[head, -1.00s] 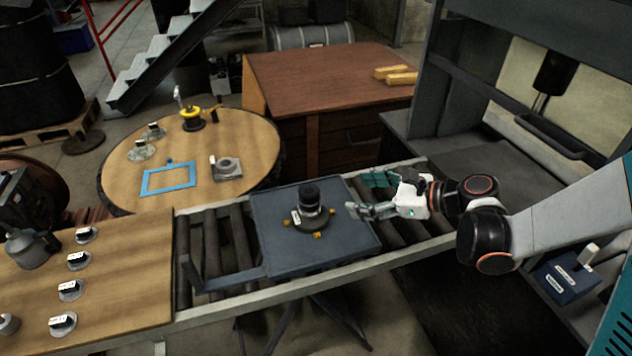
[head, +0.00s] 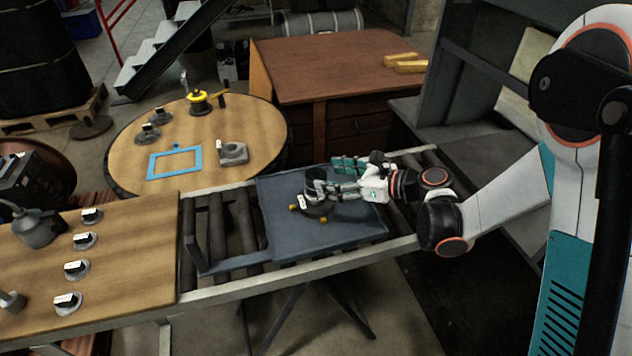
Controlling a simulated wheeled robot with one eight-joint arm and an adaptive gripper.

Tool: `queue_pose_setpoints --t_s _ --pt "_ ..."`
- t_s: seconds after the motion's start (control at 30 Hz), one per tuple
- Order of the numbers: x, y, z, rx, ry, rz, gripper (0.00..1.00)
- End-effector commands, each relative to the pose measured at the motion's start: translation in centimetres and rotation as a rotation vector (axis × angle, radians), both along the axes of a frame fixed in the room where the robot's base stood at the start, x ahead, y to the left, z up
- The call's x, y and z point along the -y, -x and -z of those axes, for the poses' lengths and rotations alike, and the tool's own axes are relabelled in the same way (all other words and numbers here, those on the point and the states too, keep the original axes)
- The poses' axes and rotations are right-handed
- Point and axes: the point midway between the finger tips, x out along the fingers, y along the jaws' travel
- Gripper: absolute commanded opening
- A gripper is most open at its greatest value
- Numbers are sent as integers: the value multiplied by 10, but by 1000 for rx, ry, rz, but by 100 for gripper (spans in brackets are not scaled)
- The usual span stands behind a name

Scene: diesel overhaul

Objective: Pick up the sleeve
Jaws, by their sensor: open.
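A dark cylinder (head: 316,175), which looks like the sleeve, stands upright on a round dark base with small brass-coloured knobs (head: 294,208). The base sits on a blue-grey plate (head: 285,240) on the roller conveyor. My gripper (head: 324,189) comes in from the right, level with the cylinder.
A round wooden table (head: 130,170) behind left holds a blue frame (head: 174,163), a grey block (head: 233,153) and a yellow-and-black tool (head: 199,102). A wooden bench (head: 130,250) at left holds several tagged parts. A brown desk (head: 330,65) stands behind.

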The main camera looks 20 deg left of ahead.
Motion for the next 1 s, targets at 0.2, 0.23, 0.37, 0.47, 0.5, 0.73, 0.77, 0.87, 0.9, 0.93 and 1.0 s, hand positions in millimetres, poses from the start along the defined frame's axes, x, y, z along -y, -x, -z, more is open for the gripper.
queue_pose_setpoints --t_s 0.2,0.23,0.37,0.47,0.5,0.73,0.77,0.87,0.9,0.93,1.0 --pt "-24 -2 10 1 0 -3 70" --pt "-29 -2 12 1 0 -3 70" --pt "-44 -6 16 1 1 -3 70" --pt "-48 -7 16 1 1 0 70" --pt "-47 -7 16 1 0 0 70" --pt "-47 -7 15 1 0 0 45" --pt "-47 -7 15 1 0 0 38" --pt "-47 -7 15 1 0 0 16" --pt "-47 -7 15 1 0 0 10" --pt "-47 -7 15 1 0 0 10" --pt "-47 -7 15 1 0 0 10"
